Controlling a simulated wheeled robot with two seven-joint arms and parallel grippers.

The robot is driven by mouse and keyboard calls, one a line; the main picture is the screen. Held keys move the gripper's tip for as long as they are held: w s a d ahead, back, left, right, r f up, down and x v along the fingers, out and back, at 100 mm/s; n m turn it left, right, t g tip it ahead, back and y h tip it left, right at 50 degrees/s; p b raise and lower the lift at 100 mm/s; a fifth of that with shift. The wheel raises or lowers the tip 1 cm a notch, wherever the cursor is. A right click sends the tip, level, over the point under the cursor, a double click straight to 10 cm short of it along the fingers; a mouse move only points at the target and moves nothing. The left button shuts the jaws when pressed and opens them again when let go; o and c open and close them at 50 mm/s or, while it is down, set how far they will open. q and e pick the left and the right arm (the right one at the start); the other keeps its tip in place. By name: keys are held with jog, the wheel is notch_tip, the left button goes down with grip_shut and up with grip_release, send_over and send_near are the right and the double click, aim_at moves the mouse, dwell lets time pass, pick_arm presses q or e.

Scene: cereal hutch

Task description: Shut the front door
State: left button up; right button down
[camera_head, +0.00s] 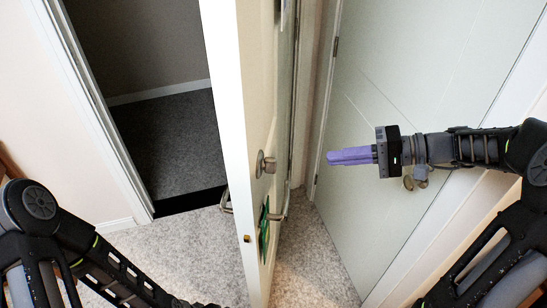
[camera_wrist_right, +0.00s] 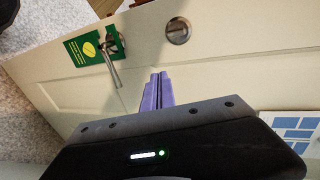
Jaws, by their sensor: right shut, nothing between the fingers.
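The front door (camera_head: 255,90) stands open, its edge facing me, with the dark doorway to its left. Its cream face also shows in the right wrist view (camera_wrist_right: 230,60). It bears a round lock (camera_head: 264,163), also in the wrist view (camera_wrist_right: 178,32), and a lever handle (camera_head: 280,212), also in the wrist view (camera_wrist_right: 113,68), with a green tag (camera_head: 264,232). My right gripper (camera_head: 330,158) is shut and empty, right of the door's face and apart from it in the head view. Its purple fingers (camera_wrist_right: 157,92) point toward the door.
A second pale door (camera_head: 400,100) with a knob stands at the right, behind my right gripper. The doorway opens onto dark carpet (camera_head: 170,140). Light speckled carpet (camera_head: 180,250) lies clear in front. A blue-and-white sheet (camera_wrist_right: 295,128) shows at the right of the wrist view.

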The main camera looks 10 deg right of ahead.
jog(key=shift+a+f, duration=0.1)
jog(key=r+b+x, duration=0.1)
jog(key=x, duration=1.2)
jog(key=shift+w+a, duration=0.3)
jog(key=shift+a, duration=0.15)
jog(key=shift+f, duration=0.1)
